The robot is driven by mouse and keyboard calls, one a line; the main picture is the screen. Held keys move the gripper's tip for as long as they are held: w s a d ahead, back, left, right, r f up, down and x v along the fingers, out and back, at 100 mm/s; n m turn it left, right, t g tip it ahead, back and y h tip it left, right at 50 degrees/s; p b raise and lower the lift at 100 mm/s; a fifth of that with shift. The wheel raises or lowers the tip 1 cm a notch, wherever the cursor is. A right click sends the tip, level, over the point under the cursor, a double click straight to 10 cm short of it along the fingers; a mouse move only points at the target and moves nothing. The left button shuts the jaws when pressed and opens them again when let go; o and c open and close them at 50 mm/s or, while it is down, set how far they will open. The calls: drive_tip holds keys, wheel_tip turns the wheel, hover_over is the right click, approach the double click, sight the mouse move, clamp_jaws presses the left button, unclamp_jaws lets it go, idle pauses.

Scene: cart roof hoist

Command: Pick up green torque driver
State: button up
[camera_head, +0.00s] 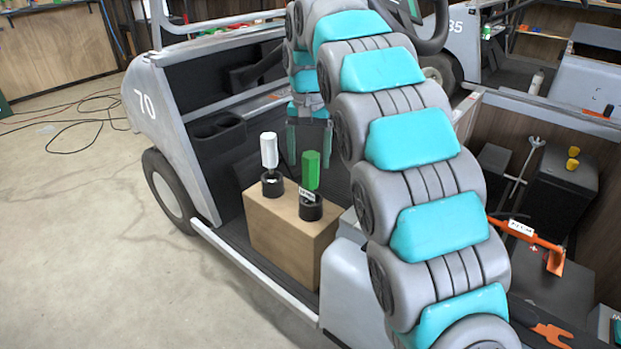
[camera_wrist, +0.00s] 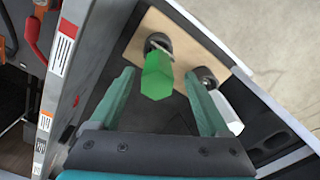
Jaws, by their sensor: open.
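The green torque driver (camera_head: 311,172) stands upright in a black round holder with a white label, on a wooden block (camera_head: 275,223) in the cart's footwell. A white driver (camera_head: 269,151) stands in a similar holder to its left. My gripper (camera_head: 309,140) is open and empty, just above and behind the green driver in the head view. In the wrist view the green driver (camera_wrist: 158,76) shows between and beyond the two green-tinted fingers, nearer the left one. The white driver (camera_wrist: 226,112) shows just past the right finger there. The green driver's lower part is partly hidden by its own handle there.
The cart's front panel with the number 70 (camera_head: 146,100) and cup holders (camera_head: 216,128) stands left of the block. A grey labelled panel (camera_wrist: 84,65) runs close along the left finger in the wrist view. Open concrete floor (camera_head: 90,240) lies at left, with cables (camera_head: 80,124).

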sight(310, 171)
drive_tip(key=shift+d+f, duration=0.15)
drive_tip(key=shift+f, duration=2)
clamp_jaws()
